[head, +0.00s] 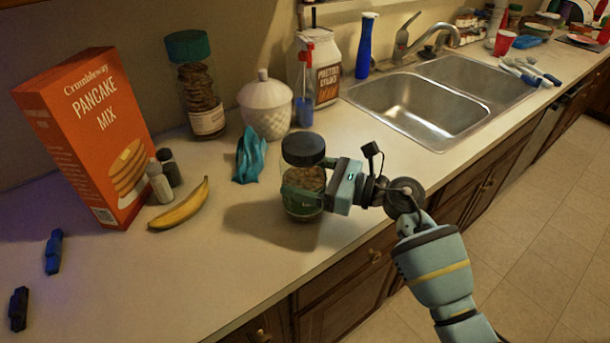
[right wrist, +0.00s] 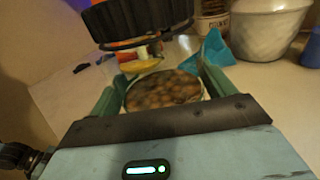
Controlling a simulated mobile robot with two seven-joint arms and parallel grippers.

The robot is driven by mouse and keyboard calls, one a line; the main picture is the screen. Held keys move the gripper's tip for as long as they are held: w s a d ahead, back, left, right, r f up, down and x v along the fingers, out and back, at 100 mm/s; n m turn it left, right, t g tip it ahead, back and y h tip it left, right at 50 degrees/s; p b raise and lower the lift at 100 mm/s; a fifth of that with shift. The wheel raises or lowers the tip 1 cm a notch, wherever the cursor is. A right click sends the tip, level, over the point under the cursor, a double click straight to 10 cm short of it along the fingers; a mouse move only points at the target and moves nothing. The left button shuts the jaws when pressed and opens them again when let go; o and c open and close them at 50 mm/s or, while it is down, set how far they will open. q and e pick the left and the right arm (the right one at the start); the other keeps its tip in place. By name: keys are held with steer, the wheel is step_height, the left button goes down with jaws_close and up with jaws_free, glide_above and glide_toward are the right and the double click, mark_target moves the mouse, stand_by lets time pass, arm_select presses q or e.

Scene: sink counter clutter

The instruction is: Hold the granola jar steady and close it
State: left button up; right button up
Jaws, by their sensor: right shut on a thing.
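The granola jar (head: 306,178) is clear, with brown contents and a wide black lid (head: 303,150) at its top. It stands upright near the counter's front edge. My right gripper (head: 303,196) is shut around the jar's lower body, coming from the right. In the right wrist view, the brown contents (right wrist: 164,91) show between the green fingers, with the black lid (right wrist: 140,18) above. Between contents and lid, the background shows. My left gripper is not in view.
A teal cloth (head: 250,156), white lidded jar (head: 266,107) and banana (head: 180,206) are behind and left of the granola jar. An orange pancake mix box (head: 88,135) stands farther left. The sink (head: 430,100) is right. The front-left counter is mostly clear.

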stand_by(0.3)
steer(key=shift+f, duration=0.15)
steer(key=o, duration=1.8)
steer(key=shift+f, duration=0.1)
steer(key=shift+r, duration=0.2)
steer(key=b+v, duration=0.1)
steer(key=v, duration=0.9)
steer(key=shift+s+d+f+b, duration=0.15)
steer(key=shift+s+d+b, duration=0.05)
steer(key=shift+d+b, duration=0.15)
steer(key=shift+s+d, duration=0.1)
steer(key=shift+d, duration=0.2)
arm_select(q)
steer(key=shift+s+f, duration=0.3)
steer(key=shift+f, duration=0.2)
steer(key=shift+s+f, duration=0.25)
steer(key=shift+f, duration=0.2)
arm_select(e)
steer(key=shift+s+d, duration=0.1)
steer(key=shift+d, duration=0.2)
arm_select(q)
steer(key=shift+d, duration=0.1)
